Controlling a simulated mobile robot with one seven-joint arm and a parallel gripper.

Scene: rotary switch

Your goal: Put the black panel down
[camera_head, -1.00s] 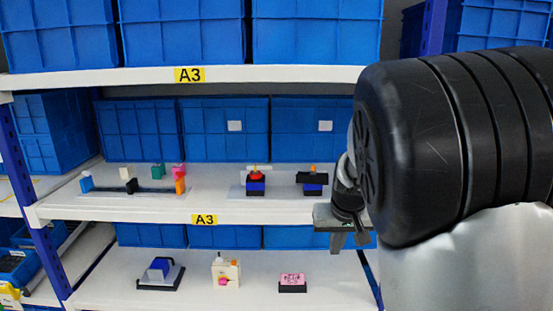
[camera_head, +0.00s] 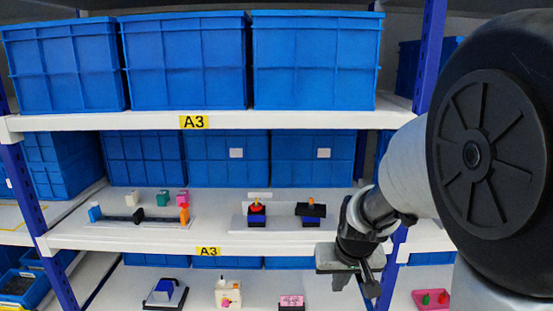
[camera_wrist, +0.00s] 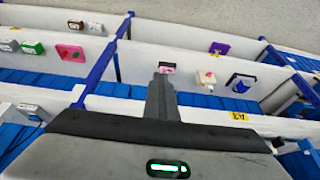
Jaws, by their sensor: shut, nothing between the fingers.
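A black panel (camera_head: 311,210), set across a small device with an orange knob on top and a dark base, is on the right part of the middle shelf. It sits level as far as I can see. My gripper (camera_head: 357,284) hangs to the right of it and lower in the picture, pointing down, in front of the shelf. The fingers look shut and empty, apart from the panel. In the wrist view my shut fingers (camera_wrist: 162,98) show in the middle, and I cannot make out the black panel there.
A red-topped device (camera_head: 257,213) stands left of the panel. The lower shelf holds a blue-and-grey device (camera_head: 165,293), a beige box (camera_head: 228,293) and a pink block (camera_head: 291,301). Blue bins (camera_head: 186,62) fill the top shelf.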

